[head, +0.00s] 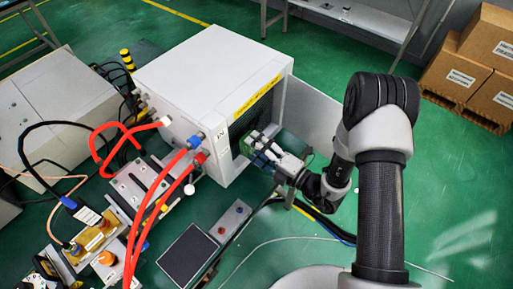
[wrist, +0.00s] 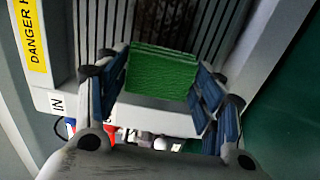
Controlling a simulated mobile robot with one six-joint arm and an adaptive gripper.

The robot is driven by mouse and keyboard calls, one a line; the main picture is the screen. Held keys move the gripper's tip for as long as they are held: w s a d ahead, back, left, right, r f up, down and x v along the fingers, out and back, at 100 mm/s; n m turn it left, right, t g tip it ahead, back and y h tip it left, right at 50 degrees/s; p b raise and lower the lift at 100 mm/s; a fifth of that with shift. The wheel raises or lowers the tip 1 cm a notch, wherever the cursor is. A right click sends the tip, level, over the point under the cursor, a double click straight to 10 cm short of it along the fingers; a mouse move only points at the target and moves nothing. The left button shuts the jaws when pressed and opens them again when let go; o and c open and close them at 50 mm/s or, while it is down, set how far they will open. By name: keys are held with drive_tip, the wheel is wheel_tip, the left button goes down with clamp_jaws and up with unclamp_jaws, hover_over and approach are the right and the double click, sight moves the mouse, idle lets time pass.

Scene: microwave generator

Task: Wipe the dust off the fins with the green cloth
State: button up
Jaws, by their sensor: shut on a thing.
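The green cloth (wrist: 160,74) is a folded pad between the blue-padded fingers of my gripper (wrist: 160,88) in the wrist view. My gripper is shut on it. Behind it are the dark upright fins (wrist: 103,22) of the white generator, with a brownish dusty patch (wrist: 168,14) just above the cloth. The cloth hides part of the fins. In the head view my gripper (head: 260,152) is at the side of the generator (head: 205,75), with a bit of green cloth (head: 246,146) against the dark fin panel (head: 242,122). I cannot tell whether the cloth touches the fins.
A yellow danger label (head: 256,97) runs above the fin panel. An open pale door panel (head: 312,115) stands behind my gripper. Red hoses (head: 150,205) and metal fittings lie at the left. A button box (head: 231,220) is on the floor in front. Cardboard boxes (head: 458,78) stand far right.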

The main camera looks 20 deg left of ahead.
drive_tip(key=shift+x, duration=0.85)
drive_tip(key=shift+w+d+b, duration=0.25)
drive_tip(key=shift+w+d, duration=0.5)
drive_tip(key=shift+w, duration=1.1)
drive_tip(key=shift+w+d+b, duration=0.25)
drive_tip(key=shift+w+d, duration=0.5)
drive_tip(key=shift+w, duration=1.1)
drive_tip(key=shift+w+d+b, duration=0.25)
drive_tip(key=shift+w+d, duration=0.55)
drive_tip(key=shift+w, duration=1.1)
drive_tip(key=shift+a+r+p, duration=0.1)
drive_tip(key=shift+r+p, duration=0.65)
drive_tip(key=shift+r, duration=0.3)
drive_tip(key=shift+s+a+f+p, duration=0.1)
drive_tip(key=shift+s+a+p, duration=0.4)
drive_tip(key=shift+s, duration=0.8)
drive_tip(key=shift+s+a+p, duration=0.35)
drive_tip(key=shift+s+a, duration=0.15)
drive_tip(key=shift+s, duration=0.8)
drive_tip(key=shift+s+a+f+p, duration=0.1)
drive_tip(key=shift+s+a+p, duration=0.4)
drive_tip(key=shift+s, duration=0.75)
